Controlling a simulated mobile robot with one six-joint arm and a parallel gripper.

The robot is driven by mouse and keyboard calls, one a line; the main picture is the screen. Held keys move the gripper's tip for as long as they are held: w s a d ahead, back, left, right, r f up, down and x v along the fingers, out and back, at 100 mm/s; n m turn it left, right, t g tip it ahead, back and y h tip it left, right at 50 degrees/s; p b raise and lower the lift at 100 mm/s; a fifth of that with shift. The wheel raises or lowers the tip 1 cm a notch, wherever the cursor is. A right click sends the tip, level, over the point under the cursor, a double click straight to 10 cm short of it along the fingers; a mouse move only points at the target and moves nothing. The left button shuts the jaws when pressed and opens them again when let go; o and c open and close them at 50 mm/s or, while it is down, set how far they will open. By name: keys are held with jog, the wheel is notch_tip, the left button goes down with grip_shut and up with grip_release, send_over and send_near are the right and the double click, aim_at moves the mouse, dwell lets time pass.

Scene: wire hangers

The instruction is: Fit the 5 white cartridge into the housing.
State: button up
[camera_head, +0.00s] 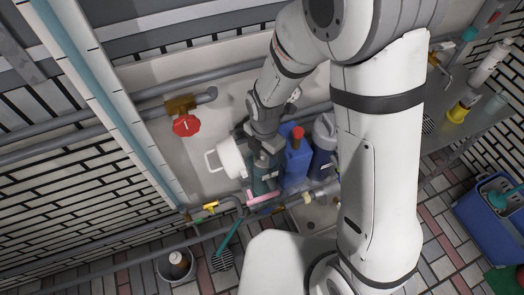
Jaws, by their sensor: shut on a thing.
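My gripper (266,155) points down over the back ledge, in the middle of the view. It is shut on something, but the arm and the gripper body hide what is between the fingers. A white round vessel with a loop handle (231,158) is right beside it on the left. A dark teal bottle-like body (264,181) shows just below the fingers. A short pale cylinder (318,194) lies near the pipes at lower right of the gripper. I cannot tell which of these is the white cartridge or the housing, and I read no number.
A blue container (297,160) with a red cap and a grey jug (325,140) stand close right of my gripper. A red valve wheel (186,125) is at left. Pipes with a yellow valve (210,207) run in front. A bucket (178,265) stands on the floor; a blue crate (490,215) is at right.

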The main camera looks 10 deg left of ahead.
jog(key=o, duration=1.3)
jog(key=shift+f, duration=0.1)
jog(key=shift+o, duration=0.2)
notch_tip(320, 180, up, 12)
jog(key=s+d+r+m+t, duration=0.1)
jog(key=s+d+r+m, duration=0.1)
jog(key=d+m, duration=0.5)
jog(key=s+d+r+m+t, duration=0.1)
jog(key=s+d+r+m, duration=0.2)
jog(key=d+r+m, duration=0.2)
jog(key=s+d+r+m, duration=0.2)
jog(key=d+m, duration=0.8)
jog(key=m, duration=0.6)
jog(key=shift+s+d+r+m+t, duration=0.25)
jog(key=shift+s+r+m+t, duration=0.15)
jog(key=shift+r, duration=0.35)
jog(key=shift+w, duration=0.1)
